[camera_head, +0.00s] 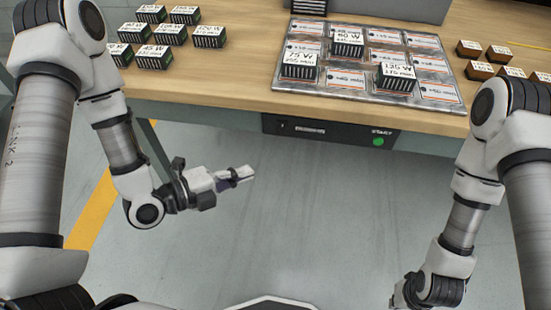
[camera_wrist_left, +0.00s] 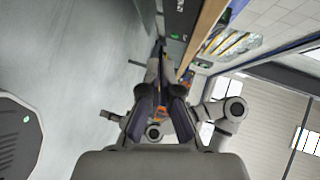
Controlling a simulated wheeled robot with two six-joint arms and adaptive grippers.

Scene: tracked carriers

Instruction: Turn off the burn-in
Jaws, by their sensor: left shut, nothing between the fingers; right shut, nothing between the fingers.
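A black control panel (camera_head: 325,131) is set in the front edge of the bench. It carries a round green button (camera_head: 378,142) under the word START, and a small marked strip at its left. A dark panel with a green spot (camera_wrist_left: 175,36) shows at the top of the left wrist view. On the bench above, a metal board (camera_head: 437,99) bears several finned blocks, one marked 125 W (camera_head: 396,79). My left gripper (camera_head: 250,173) is shut and empty over the floor, in front of and left of the button, apart from the panel. My right gripper is hidden below the head view.
Several finned black blocks (camera_head: 153,57) stand on the bench at the left. Several brown blocks (camera_head: 498,54) stand at the right. A grey case (camera_head: 390,8) is at the back. Floor between my arms and the bench front is clear.

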